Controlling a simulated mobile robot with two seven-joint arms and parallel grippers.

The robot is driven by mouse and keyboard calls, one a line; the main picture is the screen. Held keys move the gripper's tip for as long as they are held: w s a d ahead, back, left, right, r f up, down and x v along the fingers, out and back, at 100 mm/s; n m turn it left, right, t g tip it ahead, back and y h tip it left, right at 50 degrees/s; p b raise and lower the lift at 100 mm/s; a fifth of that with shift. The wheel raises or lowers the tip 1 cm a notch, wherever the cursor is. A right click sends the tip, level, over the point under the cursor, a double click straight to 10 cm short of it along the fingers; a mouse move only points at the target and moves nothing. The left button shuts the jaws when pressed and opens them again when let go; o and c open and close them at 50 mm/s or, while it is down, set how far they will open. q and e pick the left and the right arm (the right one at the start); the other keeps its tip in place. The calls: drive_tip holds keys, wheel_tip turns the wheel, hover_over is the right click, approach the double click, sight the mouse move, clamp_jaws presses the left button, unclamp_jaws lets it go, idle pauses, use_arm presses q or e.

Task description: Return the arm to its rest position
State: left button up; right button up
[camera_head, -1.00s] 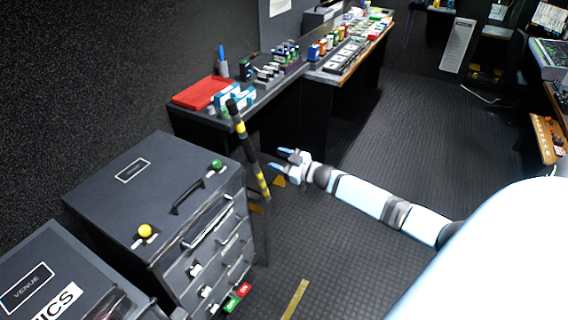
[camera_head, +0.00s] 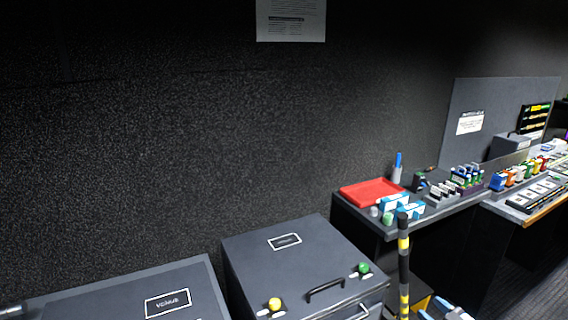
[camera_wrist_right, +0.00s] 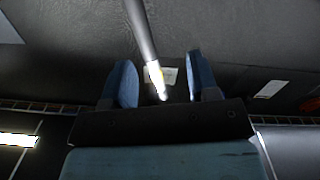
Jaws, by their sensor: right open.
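My right gripper (camera_head: 444,312) shows only in part at the bottom edge of the head view, right of a black and yellow striped pole (camera_head: 404,262). In the right wrist view its two blue fingers stand apart, and the gripper (camera_wrist_right: 160,84) is open. A dark pole (camera_wrist_right: 143,32) with a bright end shows between or beyond the fingers; I cannot tell its distance. No held object is visible. Most of my right arm is outside the head view. My left gripper is not in view.
A dark case (camera_head: 255,252) with yellow and green knobs and a handle stands left of the pole. Another case (camera_head: 110,294) is at the lower left. A counter (camera_head: 440,212) holds a red tray (camera_head: 372,192), a pen cup (camera_head: 397,175) and small items. A dark wall stands behind.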

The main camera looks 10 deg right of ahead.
drive_tip(key=s+a+f+m+g+h, duration=0.1)
drive_tip(key=s+a+f, duration=0.3)
drive_tip(key=s+a, duration=0.25)
drive_tip(key=s+a+f+m+g+h, duration=0.1)
drive_tip(key=s+a+f, duration=0.2)
drive_tip(key=s+a, duration=0.4)
drive_tip(key=s+a+m+g+p, duration=0.1)
drive_tip(key=s+a+g, duration=0.2)
drive_tip(key=s+a, duration=1)
drive_tip(key=shift+s+f+m+g+h+p, duration=0.15)
drive_tip(key=shift+s+m+g+h+p, duration=0.15)
drive_tip(key=shift+s, duration=0.75)
